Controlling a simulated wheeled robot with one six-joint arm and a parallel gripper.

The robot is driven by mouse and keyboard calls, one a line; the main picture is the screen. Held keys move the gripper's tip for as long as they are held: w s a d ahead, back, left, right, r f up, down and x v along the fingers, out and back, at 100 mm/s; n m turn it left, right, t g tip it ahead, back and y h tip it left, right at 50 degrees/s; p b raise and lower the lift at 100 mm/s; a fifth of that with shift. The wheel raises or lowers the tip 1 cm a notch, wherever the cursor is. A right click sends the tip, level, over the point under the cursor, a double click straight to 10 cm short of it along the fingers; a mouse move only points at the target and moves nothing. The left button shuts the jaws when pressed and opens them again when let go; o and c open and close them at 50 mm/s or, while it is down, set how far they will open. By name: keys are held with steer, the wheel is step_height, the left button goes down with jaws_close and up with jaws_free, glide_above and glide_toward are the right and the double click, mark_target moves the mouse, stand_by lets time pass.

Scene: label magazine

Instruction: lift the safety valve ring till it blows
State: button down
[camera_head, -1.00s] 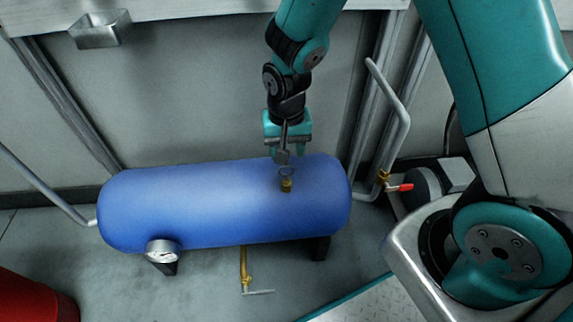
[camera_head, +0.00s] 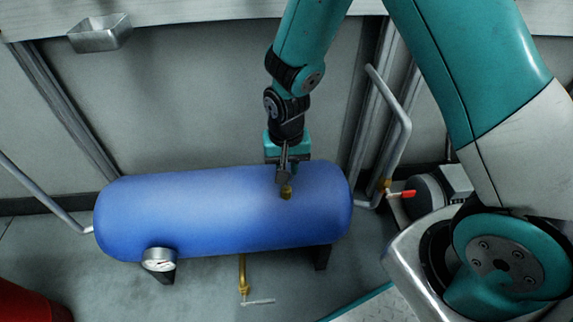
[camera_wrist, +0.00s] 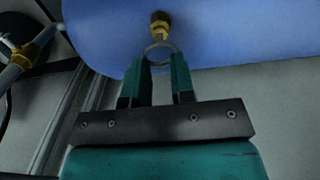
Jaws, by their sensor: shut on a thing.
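The safety valve (camera_head: 286,193) is a small brass fitting on top of the blue tank (camera_head: 190,205), towards its right end. It also shows in the wrist view (camera_wrist: 160,24). Its thin metal ring (camera_wrist: 160,50) hangs out from the brass body. My gripper (camera_wrist: 163,68) has its two teal fingers at the ring and is shut on it. In the head view my gripper (camera_head: 284,180) reaches down just above the valve, and the ring is hidden there by the fingers.
A pressure gauge (camera_head: 160,260) sits at the tank's lower left. A brass drain with a tap (camera_head: 244,285) is below. A red-handled valve (camera_head: 400,194) and grey pipe stand to the right. A metal tray (camera_head: 100,35) is on the wall. A red object (camera_head: 30,298) stands front left.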

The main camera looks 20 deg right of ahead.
steer(key=shift+r+p, duration=0.75)
steer(key=shift+p, duration=0.35)
steer(key=shift+f, duration=0.1)
steer(key=c, duration=0.9)
jaws_free()
steer(key=shift+c, duration=0.2)
step_height(320, 180, up, 17)
steer(key=p, duration=0.5)
steer(key=shift+r, duration=0.2)
